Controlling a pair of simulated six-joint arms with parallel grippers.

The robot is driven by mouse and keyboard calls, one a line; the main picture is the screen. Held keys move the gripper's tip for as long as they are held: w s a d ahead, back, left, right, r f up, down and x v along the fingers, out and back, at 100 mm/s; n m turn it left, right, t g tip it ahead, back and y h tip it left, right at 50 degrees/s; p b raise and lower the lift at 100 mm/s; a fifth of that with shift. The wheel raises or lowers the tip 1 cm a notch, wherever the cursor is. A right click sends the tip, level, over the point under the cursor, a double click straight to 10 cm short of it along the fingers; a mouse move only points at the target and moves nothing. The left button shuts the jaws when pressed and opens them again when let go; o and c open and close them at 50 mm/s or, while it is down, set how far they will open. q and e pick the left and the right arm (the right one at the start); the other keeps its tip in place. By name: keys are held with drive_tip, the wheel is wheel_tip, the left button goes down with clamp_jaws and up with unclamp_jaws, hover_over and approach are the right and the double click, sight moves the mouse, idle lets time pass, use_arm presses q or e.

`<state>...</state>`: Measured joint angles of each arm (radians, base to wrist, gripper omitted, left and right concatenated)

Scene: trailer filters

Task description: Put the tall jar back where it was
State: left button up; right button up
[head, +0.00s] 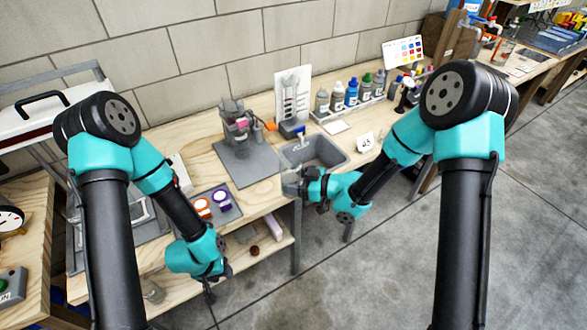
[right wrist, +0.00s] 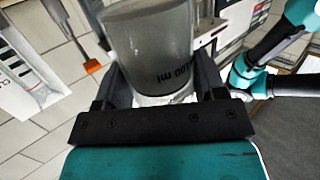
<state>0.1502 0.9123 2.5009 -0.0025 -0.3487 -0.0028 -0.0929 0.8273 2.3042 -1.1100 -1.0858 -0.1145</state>
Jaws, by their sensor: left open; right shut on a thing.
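My right gripper (head: 297,186) is shut on a see-through grey jar, the tall jar (right wrist: 150,45), with a printed "ml" marking. In the head view the gripper is at the bench's front edge, just in front of the grey sink, and the jar is small and hard to make out. My left gripper (head: 208,291) is open and empty, low in front of the bench.
A grey mat (head: 240,170) bears a pump-like device (head: 237,122). The sink (head: 325,150) is right of it. A tray with orange and purple lidded jars (head: 202,206) is at left. Bottles (head: 351,92) line the back. A glass vessel (head: 153,291) sits on the lower shelf.

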drive_tip(key=w, duration=0.8)
drive_tip(key=shift+w+f, duration=0.3)
drive_tip(key=shift+f, duration=0.1)
drive_tip(key=shift+w+f, duration=0.3)
drive_tip(key=shift+w, duration=0.15)
drive_tip(key=shift+f, duration=1.5)
drive_tip(key=shift+f, duration=0.1)
drive_tip(key=o, duration=1.2)
